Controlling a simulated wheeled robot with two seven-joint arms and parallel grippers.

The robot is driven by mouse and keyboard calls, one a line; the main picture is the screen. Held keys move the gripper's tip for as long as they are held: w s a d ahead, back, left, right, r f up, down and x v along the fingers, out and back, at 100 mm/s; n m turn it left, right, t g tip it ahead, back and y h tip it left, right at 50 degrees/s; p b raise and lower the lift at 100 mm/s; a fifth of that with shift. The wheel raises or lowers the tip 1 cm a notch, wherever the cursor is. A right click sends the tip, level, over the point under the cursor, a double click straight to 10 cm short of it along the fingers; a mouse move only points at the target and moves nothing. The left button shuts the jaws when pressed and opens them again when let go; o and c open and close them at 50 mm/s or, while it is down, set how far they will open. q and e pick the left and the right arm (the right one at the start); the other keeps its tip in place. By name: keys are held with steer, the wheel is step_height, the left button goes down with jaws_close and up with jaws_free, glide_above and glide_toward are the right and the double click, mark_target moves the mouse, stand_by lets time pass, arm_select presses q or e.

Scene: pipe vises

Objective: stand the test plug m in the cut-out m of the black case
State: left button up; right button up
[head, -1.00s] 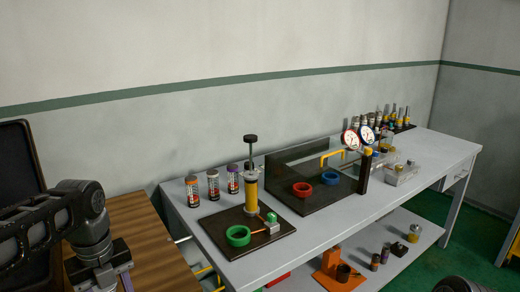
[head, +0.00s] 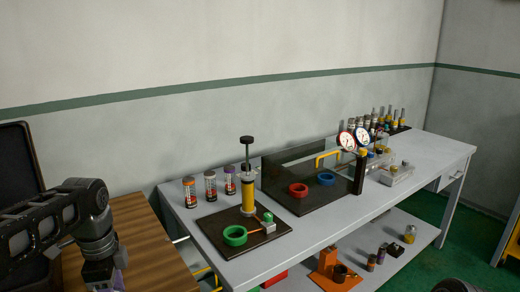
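A black panel-like thing (head: 18,165), possibly the raised lid of the black case, stands at the far left edge, partly behind my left arm. The cut-outs are not visible. My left gripper (head: 104,280) points down over the wooden table's front part. The bottom edge of the picture cuts off its fingertips, and a small purple patch shows beside it; I cannot tell whether it holds something. I cannot identify test plug m in this view. My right gripper is not in view; only a dark rounded part shows at the bottom right.
The brown wooden table (head: 150,240) adjoins a long grey workbench (head: 320,228). The bench carries a hand pump (head: 248,195) on a dark board, several small cans, a rig with red and blue rings (head: 298,190), and gauges (head: 346,141). A lower shelf holds an orange vise (head: 328,265).

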arm_select(q)
steer(key=w+d+f+n, duration=0.7)
steer(key=d+f+n, duration=0.5)
steer(key=n, duration=0.2)
steer(key=shift+w+d+f, duration=0.2)
steer(key=shift+w+d, duration=0.15)
steer(key=shift+w, duration=0.05)
